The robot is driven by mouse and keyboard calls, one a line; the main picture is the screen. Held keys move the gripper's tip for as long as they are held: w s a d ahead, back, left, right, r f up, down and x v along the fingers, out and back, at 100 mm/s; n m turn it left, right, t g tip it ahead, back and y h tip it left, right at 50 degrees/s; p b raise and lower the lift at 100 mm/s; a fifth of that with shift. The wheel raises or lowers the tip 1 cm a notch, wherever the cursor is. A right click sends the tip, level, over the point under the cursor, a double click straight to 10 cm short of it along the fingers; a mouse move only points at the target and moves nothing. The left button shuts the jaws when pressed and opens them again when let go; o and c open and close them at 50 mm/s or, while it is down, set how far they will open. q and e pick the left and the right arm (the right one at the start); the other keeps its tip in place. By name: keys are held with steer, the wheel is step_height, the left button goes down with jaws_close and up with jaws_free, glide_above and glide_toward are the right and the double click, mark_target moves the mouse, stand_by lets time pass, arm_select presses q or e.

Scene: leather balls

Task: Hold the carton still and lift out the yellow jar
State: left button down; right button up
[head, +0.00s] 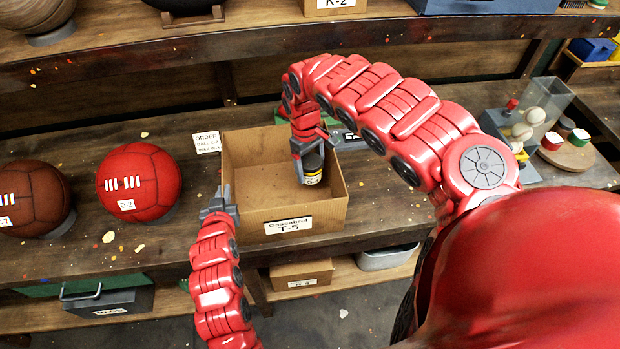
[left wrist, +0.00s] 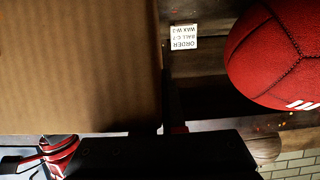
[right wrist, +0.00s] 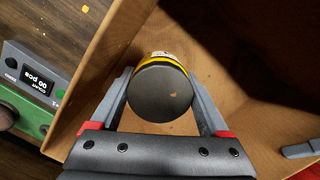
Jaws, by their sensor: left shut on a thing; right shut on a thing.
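The open cardboard carton (head: 330,217) stands on the bench, with a T-5 label on its front. My left gripper (head: 221,203) is shut on the carton's left wall near the front corner. In the left wrist view that wall (left wrist: 80,70) fills the upper left. The yellow jar (head: 312,178) has a dark lid and a yellow-and-black band, and is inside the carton towards its right side. My right gripper (right wrist: 160,100) is shut on the jar, one finger on each side of the lid (right wrist: 160,93). I cannot tell whether the jar touches the carton floor.
A red ball (head: 139,182) and a brown ball (head: 35,198) stand left of the carton. An order card (head: 207,142) is at its back left. A green scale (right wrist: 30,95) is behind the carton. Shelves run above and below the bench.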

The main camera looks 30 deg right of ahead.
steer(key=shift+a+r, duration=0.1)
steer(key=shift+r, duration=0.75)
arm_select(q)
steer(key=c, duration=0.9)
jaws_free()
steer(key=shift+c, duration=0.2)
steer(key=v, duration=0.6)
steer(key=shift+s, duration=0.35)
arm_select(e)
steer(key=shift+s, duration=0.1)
arm_select(q)
steer(key=shift+s+a+r, duration=0.1)
steer(key=shift+s+r, duration=0.15)
